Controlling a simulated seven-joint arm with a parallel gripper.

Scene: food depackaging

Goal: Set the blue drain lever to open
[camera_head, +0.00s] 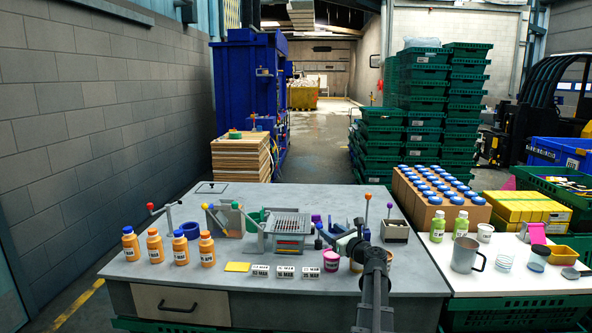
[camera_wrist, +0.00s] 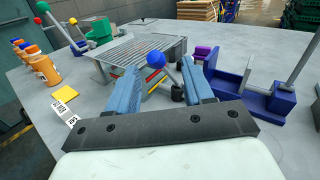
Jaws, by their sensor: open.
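The lever with a blue ball knob (camera_wrist: 156,59) stands beside the slatted grey drain rack (camera_wrist: 128,50) in the wrist view. Its thin stem slants down to the right from the knob toward a grey fitting. My gripper (camera_wrist: 160,66) is open, with one blue-grey finger on each side of the knob. I cannot tell whether either finger touches it. In the head view my gripper (camera_head: 328,236) is just right of the rack (camera_head: 290,224), and my wrist hides part of the area. The lever's marked positions are not readable.
Orange bottles (camera_head: 154,246) stand at the table's left. White labelled blocks (camera_head: 285,272) and a pink tub (camera_head: 331,260) lie in front. A dark blue holder (camera_wrist: 262,100) with an upright rod stands right of my gripper.

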